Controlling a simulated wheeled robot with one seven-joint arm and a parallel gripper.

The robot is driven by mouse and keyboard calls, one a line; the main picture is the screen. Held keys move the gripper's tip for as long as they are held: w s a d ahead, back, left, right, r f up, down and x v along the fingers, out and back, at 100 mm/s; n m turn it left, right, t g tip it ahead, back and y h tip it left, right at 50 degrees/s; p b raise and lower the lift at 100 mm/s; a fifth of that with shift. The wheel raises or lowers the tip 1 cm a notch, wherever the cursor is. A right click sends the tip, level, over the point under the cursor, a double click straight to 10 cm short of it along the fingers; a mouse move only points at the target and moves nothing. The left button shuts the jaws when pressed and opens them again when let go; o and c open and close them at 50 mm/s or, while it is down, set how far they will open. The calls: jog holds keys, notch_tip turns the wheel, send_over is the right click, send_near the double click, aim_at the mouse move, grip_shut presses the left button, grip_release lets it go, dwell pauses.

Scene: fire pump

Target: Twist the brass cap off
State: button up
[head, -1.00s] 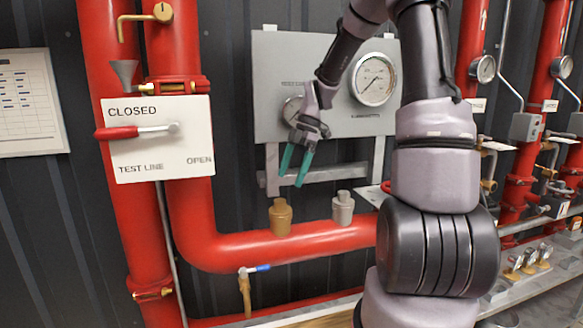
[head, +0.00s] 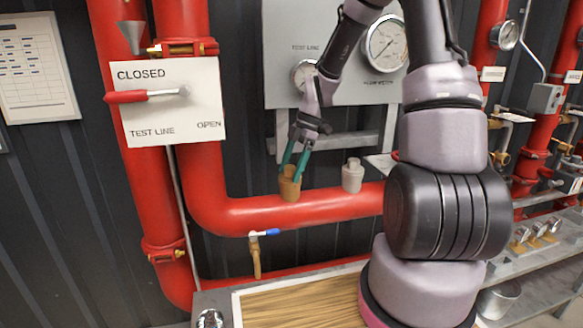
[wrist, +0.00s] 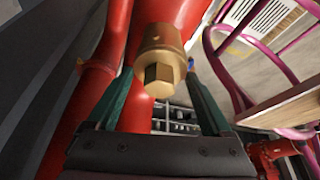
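The brass cap (head: 289,189) sits on top of the red horizontal pipe, below the gauge panel, in the head view. In the wrist view the cap (wrist: 160,58) shows its hex end facing the camera. My gripper (head: 291,172) reaches down to the cap from above, its green fingertips at the cap's upper part. In the wrist view the fingers of my gripper (wrist: 160,84) stand apart on either side of the cap, with a small gap visible. Whether either fingertip touches it is hard to tell.
A grey cap (head: 352,175) stands on the same pipe to the right. The red pipe (head: 330,206) runs below both. A blue-handled brass valve (head: 256,250) hangs under it. A CLOSED/OPEN sign with a red lever (head: 130,96) is at left. A wooden-topped surface (head: 300,303) lies below.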

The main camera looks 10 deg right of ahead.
jog(key=c, duration=0.9)
jog(key=o, duration=0.6)
jog(key=shift+c, duration=0.2)
jog(key=c, duration=0.5)
jog(key=n+g, duration=0.1)
jog(key=n, duration=0.1)
jog(key=shift+w+n, duration=0.1)
jog(key=shift+n, duration=0.3)
jog(key=n+g+h, duration=0.1)
jog(key=n, duration=0.2)
jog(key=shift+n, duration=0.3)
